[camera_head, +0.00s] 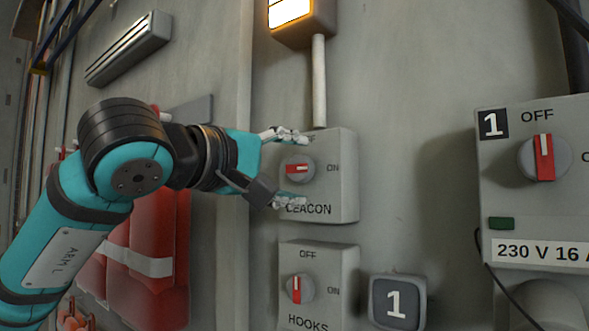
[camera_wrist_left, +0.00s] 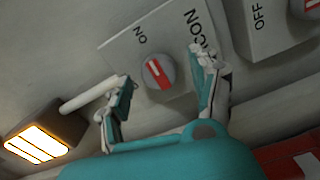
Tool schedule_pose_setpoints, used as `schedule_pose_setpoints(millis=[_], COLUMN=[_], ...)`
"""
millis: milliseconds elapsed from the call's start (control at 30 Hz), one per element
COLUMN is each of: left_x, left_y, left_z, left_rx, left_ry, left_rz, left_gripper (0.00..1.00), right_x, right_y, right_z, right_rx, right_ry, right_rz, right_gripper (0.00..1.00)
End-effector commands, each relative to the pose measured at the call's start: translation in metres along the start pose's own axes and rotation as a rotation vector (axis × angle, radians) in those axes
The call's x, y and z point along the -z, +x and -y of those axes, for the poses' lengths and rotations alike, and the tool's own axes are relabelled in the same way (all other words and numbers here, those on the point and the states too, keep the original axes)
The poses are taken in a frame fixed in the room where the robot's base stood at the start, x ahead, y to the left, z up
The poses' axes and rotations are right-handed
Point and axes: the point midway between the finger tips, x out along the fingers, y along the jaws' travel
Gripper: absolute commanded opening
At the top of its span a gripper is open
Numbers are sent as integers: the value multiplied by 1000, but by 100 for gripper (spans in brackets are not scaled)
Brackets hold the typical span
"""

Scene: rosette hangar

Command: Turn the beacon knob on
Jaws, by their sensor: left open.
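The beacon knob (camera_head: 299,169) is a round grey dial with a red bar on the grey BEACON box (camera_head: 340,195). Its bar lies level, in line with the ON label at right; the bar also lines up with ON in the left wrist view (camera_wrist_left: 157,73). My left gripper (camera_head: 304,171) is open around the knob, one finger above and one below. In the left wrist view my left gripper (camera_wrist_left: 162,72) shows gaps between both fingers and the knob. The upper finger hides the box's OFF label area. My right gripper is out of view.
A lamp (camera_head: 290,12) glows above the box, joined by a pipe (camera_head: 319,80). The HOOKS box (camera_head: 343,265) is just below, its knob (camera_head: 298,288) upright. A larger switch box (camera_head: 510,190) stands right, a red padded item (camera_head: 150,270) lower left.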

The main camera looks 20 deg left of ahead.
Motion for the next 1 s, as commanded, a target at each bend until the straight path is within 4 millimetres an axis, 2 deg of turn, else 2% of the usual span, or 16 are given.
schedule_pose_setpoints(millis=[300,500,667,1000], left_x=[1,0,0,0], left_y=[-68,-96,-104,-105], left_z=[0,0,0,0], left_rx=[-3,-1,0,0], left_ry=[1,2,2,2], left_rz=[-3,-1,-1,-1], left_gripper=[63,63,63,63], right_x=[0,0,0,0], right_y=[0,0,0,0], right_z=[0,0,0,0], right_rx=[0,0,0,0], right_ry=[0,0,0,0], right_rz=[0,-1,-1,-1], right_gripper=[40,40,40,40])
